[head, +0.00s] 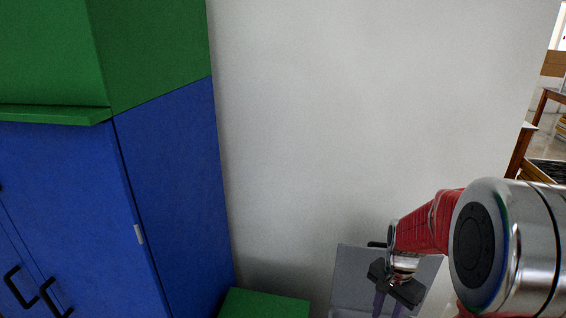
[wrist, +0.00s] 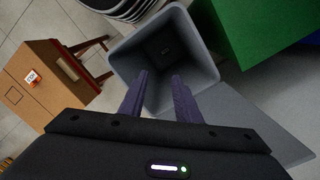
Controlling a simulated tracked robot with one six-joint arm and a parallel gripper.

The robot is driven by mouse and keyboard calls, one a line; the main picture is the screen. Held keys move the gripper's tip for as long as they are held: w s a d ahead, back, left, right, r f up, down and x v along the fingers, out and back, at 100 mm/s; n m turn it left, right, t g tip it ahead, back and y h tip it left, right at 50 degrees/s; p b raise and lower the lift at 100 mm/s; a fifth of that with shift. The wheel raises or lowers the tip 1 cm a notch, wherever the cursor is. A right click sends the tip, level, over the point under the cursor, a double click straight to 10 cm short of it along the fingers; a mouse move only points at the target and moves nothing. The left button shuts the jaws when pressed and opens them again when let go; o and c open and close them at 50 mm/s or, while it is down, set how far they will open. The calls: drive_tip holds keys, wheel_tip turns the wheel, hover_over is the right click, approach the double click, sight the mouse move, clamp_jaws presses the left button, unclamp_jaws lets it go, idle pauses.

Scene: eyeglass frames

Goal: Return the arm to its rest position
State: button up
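My gripper (wrist: 160,77) is open in the wrist view, its two purple fingers apart with nothing between them. It points into the mouth of a grey square bin (wrist: 125,62). A small dark thing (wrist: 167,50) lies at the bottom of the bin, too small to make out. In the head view my gripper (head: 387,305) shows at the lower right, in front of the grey bin (head: 350,268), and its fingertips are near the lower edge of the picture. My arm reaches in from the right. No eyeglass frames can be made out.
A blue cabinet (head: 175,190) with a green top (head: 150,50) stands at the left. A low green box (head: 265,304) is beside the bin. A pale wall (head: 350,120) is behind. The wrist view shows a wooden cabinet (wrist: 45,95) at the left.

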drive_tip(key=s+a+r+n+t, duration=0.3)
drive_tip(key=s+a+r+n, duration=0.2)
drive_tip(key=s+r, duration=0.3)
drive_tip(key=s+a+r+n+t, duration=0.3)
drive_tip(key=s+a+r+n, duration=0.2)
drive_tip(key=s+r, duration=0.3)
drive_tip(key=shift+a+r+n, duration=0.25)
drive_tip(key=shift+r+n, duration=0.15)
drive_tip(key=shift+r, duration=1.9)
